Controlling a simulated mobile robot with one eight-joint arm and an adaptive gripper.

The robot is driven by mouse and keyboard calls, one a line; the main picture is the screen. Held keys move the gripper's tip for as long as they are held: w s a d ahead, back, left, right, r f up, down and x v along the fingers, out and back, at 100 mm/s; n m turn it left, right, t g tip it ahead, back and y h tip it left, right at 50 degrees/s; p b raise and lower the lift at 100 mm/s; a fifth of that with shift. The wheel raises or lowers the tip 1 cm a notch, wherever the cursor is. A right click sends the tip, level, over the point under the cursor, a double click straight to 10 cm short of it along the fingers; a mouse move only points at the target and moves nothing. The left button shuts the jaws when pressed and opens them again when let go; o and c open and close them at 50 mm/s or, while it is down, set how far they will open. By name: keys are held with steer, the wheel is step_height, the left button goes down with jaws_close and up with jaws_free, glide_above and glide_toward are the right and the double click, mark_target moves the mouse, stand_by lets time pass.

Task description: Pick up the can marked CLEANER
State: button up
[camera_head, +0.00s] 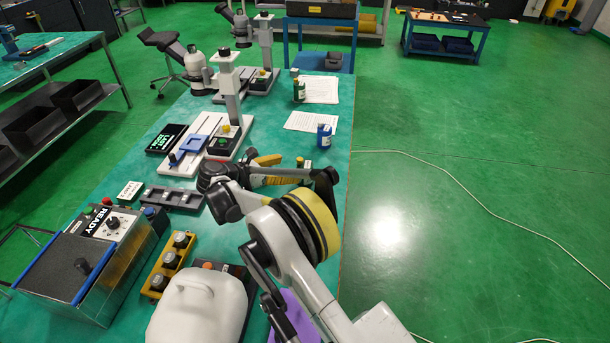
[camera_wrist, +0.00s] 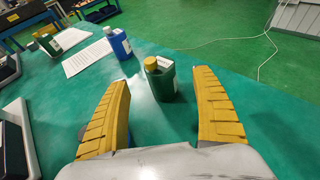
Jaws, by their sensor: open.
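A green can with a yellow cap (camera_wrist: 160,80) stands upright between and just beyond my fingertips in the wrist view. Its white label is turned aside and I cannot read it. A blue can (camera_wrist: 118,43) stands farther off to the left, also seen in the head view (camera_head: 324,137). Another green can with a yellow cap (camera_wrist: 47,44) stands beyond it, also in the head view (camera_head: 299,91). I cannot read which can says CLEANER. My gripper (camera_wrist: 163,78) is open and empty, its yellow fingers on either side of the nearest can; in the head view my arm partly hides this area.
White paper sheets (camera_head: 304,122) lie near the cans. Left of my gripper are a microscope stand (camera_head: 229,90), a dark tray (camera_head: 172,197) and a READY box (camera_head: 105,270). The green bench's right edge is close to the cans.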

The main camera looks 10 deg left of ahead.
mark_target(304, 165)
steer(key=b+x, duration=0.2)
steer(key=x, duration=0.6)
steer(key=shift+b, duration=0.35)
steer(key=shift+r, duration=0.15)
steer(key=c, duration=1.5)
steer(key=shift+r, duration=0.1)
